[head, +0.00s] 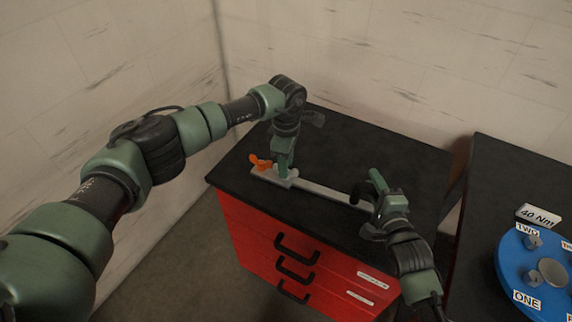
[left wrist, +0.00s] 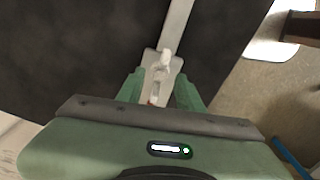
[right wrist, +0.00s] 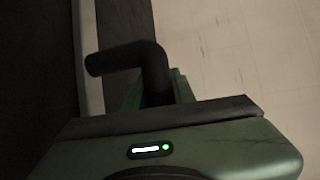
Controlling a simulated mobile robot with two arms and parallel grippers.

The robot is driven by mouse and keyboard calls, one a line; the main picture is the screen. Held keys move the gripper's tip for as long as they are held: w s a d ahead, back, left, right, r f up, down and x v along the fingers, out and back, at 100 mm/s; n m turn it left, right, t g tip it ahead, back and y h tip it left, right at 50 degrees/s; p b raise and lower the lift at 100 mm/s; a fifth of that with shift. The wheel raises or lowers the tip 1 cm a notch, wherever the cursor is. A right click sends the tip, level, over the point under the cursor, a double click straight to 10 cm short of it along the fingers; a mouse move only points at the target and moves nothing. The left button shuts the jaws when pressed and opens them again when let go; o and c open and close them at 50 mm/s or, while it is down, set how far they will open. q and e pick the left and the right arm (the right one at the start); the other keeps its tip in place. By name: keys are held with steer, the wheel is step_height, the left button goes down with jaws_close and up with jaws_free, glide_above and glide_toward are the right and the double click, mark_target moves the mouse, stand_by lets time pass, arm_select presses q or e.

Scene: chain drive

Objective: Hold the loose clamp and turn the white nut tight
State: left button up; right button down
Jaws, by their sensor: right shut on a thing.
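A pale grey bar (head: 325,192) lies along the black cabinet top, with a wider plate (head: 268,177) at its left end. An orange piece (head: 260,163), perhaps the loose clamp, sits on that plate. A small white knob-like part (left wrist: 165,58), perhaps the white nut, stands on the plate in the left wrist view. My left gripper (head: 282,172) points down at the plate; its fingers (left wrist: 160,92) are apart, with the plate's end between them. My right gripper (right wrist: 153,92) is shut on a dark bent handle (right wrist: 125,55) near the bar's right end (head: 362,203).
The red drawer cabinet (head: 250,245) has black handles at its front. A second dark table at the right carries a blue disc (head: 516,262) with labels ONE and TWO and a "40 Nm" sign (head: 539,215). Walls stand close behind and left. The cabinet top's back is clear.

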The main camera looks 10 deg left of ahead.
arm_select(q)
step_height(320, 180, up, 11)
steer(key=shift+r, duration=0.2)
stand_by(0.3)
steer(key=s+a+f+n+t+h, duration=0.1)
steer(key=a+f+n+h, duration=0.1)
steer(key=a+n+h, duration=0.3)
steer(key=shift+m+y, duration=0.3)
steer(key=shift+m, duration=0.4)
steer(key=x, duration=1.1)
steer(key=shift+a, duration=0.1)
steer(key=shift+c, duration=0.4)
